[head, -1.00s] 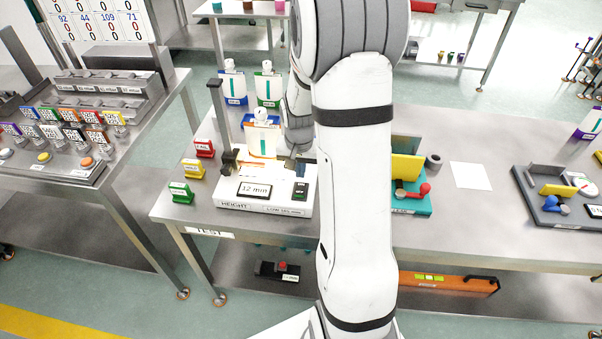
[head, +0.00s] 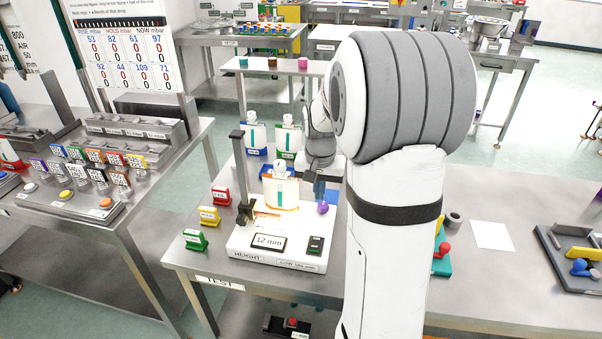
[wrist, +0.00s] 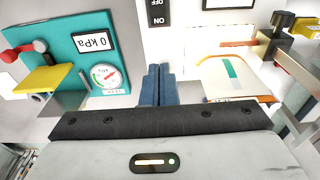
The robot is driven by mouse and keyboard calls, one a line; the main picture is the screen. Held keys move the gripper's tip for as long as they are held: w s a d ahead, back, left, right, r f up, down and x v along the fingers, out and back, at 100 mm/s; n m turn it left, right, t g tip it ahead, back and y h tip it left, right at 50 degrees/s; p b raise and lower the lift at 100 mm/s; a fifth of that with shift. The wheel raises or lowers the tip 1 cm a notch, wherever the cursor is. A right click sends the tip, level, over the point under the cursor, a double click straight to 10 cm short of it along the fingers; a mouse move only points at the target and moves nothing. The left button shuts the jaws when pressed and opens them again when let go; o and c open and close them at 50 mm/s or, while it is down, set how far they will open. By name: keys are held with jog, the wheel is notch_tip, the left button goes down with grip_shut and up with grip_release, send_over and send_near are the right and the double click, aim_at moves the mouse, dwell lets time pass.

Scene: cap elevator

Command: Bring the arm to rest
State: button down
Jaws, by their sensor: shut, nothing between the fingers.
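My arm (head: 392,240) stands large in the middle of the head view and reaches over the test table (head: 500,275). My gripper (head: 319,190) points down by the right side of the white height gauge (head: 275,262), which reads 12 mm. In the wrist view my gripper's blue-grey fingers (wrist: 158,82) are together, with nothing between them. A white pouch (head: 280,190) with a teal stripe stands on the gauge, left of my gripper; it also shows in the wrist view (wrist: 215,75). My arm hides part of the table behind it.
A teal gauge device (wrist: 85,60) reading 0 kPa is left of my fingers in the wrist view. Red, yellow and green stamps (head: 208,215) stand left of the height gauge. Two more pouches (head: 288,138) stand behind it. A white sheet (head: 491,236) lies on the right.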

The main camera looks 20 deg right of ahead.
jog(key=shift+a, duration=0.1)
jog(key=s+a+r+n+t, duration=0.1)
jog(key=s+a+r+n, duration=0.2)
jog(key=s+a, duration=0.3)
jog(key=s+a+r+n+t, duration=0.1)
jog(key=s+a+r+n, duration=0.2)
jog(key=s+a, duration=0.4)
jog(key=s, duration=0.7)
jog(key=shift+s+r+n+y, duration=0.2)
jog(key=shift+n+y, duration=0.2)
